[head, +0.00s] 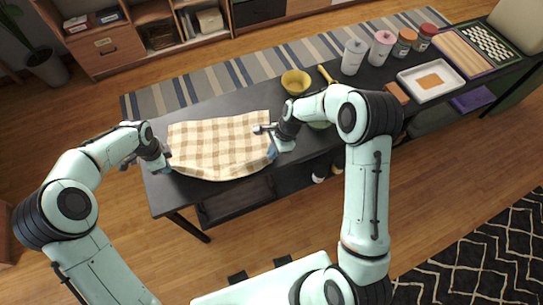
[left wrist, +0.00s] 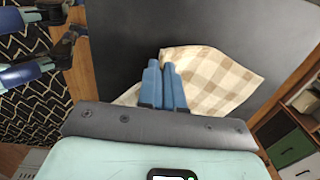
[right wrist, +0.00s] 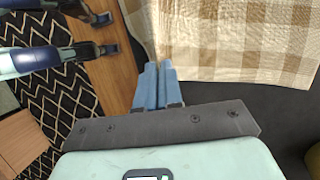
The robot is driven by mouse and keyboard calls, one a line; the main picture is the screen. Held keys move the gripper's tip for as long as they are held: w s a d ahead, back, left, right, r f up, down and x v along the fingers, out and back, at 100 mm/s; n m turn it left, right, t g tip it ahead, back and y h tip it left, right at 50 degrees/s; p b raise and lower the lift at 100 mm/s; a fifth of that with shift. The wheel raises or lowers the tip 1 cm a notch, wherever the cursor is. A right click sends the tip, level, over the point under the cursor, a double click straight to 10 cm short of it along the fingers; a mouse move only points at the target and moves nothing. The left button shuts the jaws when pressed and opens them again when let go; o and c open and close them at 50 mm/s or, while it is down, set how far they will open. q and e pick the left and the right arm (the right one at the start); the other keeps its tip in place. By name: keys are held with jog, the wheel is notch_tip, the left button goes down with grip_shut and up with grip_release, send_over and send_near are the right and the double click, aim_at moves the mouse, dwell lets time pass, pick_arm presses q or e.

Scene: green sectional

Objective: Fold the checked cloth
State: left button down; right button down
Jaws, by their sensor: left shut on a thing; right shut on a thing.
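The beige and white checked cloth (head: 220,142) lies spread out on the left part of the dark table (head: 160,202). Its near edge hangs slightly curved between my two grippers. My left gripper (head: 166,164) is shut on the cloth's near left corner; in the left wrist view its blue fingers (left wrist: 164,82) are together at the cloth (left wrist: 214,78). My right gripper (head: 272,150) is shut on the cloth's near right corner; in the right wrist view its fingers (right wrist: 158,84) are together at the edge of the cloth (right wrist: 230,38).
A yellow bowl (head: 296,82) stands just behind the cloth's right side, with a green bowl (head: 320,124) partly hidden by my right arm. Canisters (head: 354,56), jars (head: 404,42) and a white tray (head: 431,80) stand farther right.

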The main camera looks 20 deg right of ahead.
jog(key=shift+r, duration=1.3)
